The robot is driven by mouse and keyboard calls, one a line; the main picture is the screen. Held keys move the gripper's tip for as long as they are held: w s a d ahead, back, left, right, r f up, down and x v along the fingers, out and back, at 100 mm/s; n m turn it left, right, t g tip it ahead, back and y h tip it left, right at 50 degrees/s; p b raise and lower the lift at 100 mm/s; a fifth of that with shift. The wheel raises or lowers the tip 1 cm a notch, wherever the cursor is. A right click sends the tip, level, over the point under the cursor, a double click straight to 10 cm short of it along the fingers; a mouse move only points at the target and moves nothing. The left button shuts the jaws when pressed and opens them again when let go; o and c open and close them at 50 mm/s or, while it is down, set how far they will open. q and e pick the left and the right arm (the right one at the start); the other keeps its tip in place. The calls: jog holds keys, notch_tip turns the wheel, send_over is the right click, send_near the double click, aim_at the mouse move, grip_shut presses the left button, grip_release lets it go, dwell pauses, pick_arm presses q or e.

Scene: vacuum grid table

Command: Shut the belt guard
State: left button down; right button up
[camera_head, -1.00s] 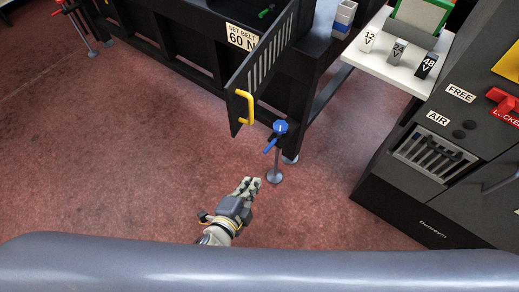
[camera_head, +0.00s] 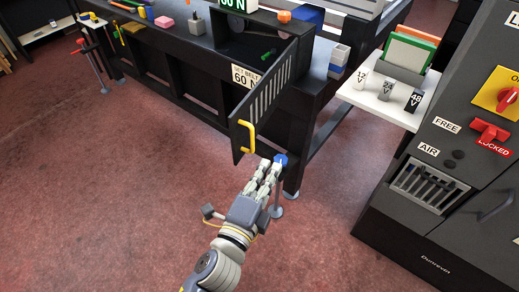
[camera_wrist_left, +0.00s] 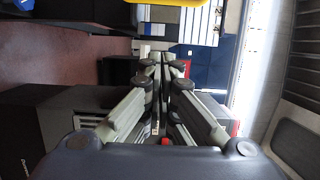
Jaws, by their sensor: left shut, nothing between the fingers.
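The belt guard (camera_head: 268,92) is a dark slotted panel with a yellow handle (camera_head: 246,137) near its lower free edge. It stands swung out from the black bench, open. My left gripper (camera_head: 270,166) is shut and empty, just below and right of the handle, apart from it in the head view. In the left wrist view the shut fingers (camera_wrist_left: 165,60) point away from the camera, and a yellow piece (camera_wrist_left: 165,2), probably the handle, is cut off at the top edge. My right gripper is not in view.
A blue-topped post (camera_head: 280,160) stands by my left fingertips, partly hidden by them. The black bench (camera_head: 190,60) holds several small objects. A grey cabinet (camera_head: 400,225) with a red lever stands at right. The red floor at left is clear.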

pick_arm(q)
jog(key=w, duration=0.1)
jog(key=w+a+p, duration=0.1)
jog(key=w, duration=0.1)
jog(key=w+a, duration=0.1)
jog(key=w, duration=0.1)
jog(key=shift+w, duration=0.25)
jog(key=shift+a, duration=0.1)
